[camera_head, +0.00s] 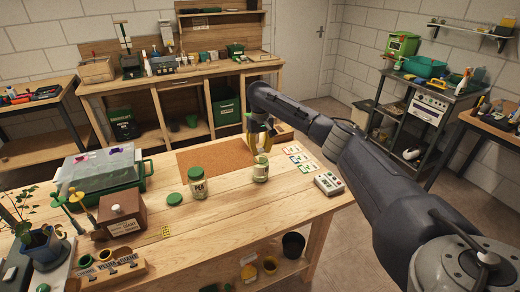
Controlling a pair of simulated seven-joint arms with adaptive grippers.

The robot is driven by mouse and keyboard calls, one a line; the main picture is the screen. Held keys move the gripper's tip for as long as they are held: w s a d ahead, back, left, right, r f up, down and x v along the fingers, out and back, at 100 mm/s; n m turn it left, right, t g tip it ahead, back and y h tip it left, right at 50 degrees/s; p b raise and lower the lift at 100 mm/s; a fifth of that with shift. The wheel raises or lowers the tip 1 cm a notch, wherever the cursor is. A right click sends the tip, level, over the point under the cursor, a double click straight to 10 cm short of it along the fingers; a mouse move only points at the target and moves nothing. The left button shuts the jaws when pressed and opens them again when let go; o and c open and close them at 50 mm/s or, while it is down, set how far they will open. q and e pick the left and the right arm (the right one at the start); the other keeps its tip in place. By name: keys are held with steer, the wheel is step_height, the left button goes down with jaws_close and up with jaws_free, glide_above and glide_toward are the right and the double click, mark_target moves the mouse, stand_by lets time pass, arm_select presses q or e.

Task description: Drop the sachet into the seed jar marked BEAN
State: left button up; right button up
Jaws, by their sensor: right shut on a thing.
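My right gripper (261,146) is pointing down above a pale jar (261,170) near the table's middle right. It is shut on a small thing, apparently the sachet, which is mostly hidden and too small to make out. The pale jar stands upright; its label is too small to read. A second jar (197,186), with a green cap and a label that seems to read PEA, stands upright to its left. A loose green lid (174,198) lies beside that jar. My left gripper is not in view.
A brown mat (215,157) lies behind the jars. Small cards (300,161) and a grey device (328,184) lie to the right. A brown box (122,213) and a clear-lidded green tray (104,178) stand at the left. The front middle of the table is clear.

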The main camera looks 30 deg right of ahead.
steer(key=o, duration=0.8)
